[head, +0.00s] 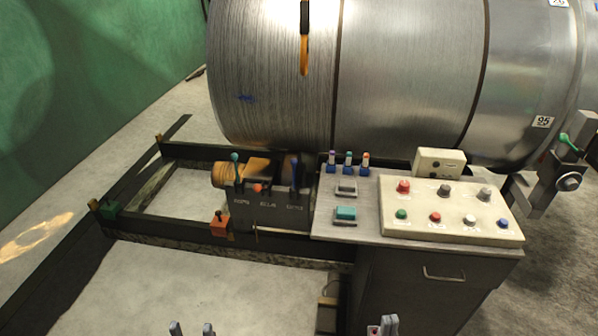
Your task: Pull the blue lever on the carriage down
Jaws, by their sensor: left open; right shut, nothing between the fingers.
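The carriage (272,215) is a dark box with white lettering on its front, on the black rail frame left of the control desk. Its blue lever (294,174) stands roughly upright at its right end. A teal-topped lever (235,168) is at its left end, and a short red-topped lever (259,188) sits between them. My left gripper (192,329) shows only its fingertips at the bottom edge, apart and empty, well below the carriage. My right gripper (385,326) is shut and empty at the bottom edge, in front of the desk cabinet. Neither touches a lever.
The control desk (328,229) holds a cream button panel (447,231) and three small coloured toggles (348,162). A large metal cylinder (400,70) lies behind. An orange block (220,225) sits on the front rail. Bare floor (200,280) lies before the rail.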

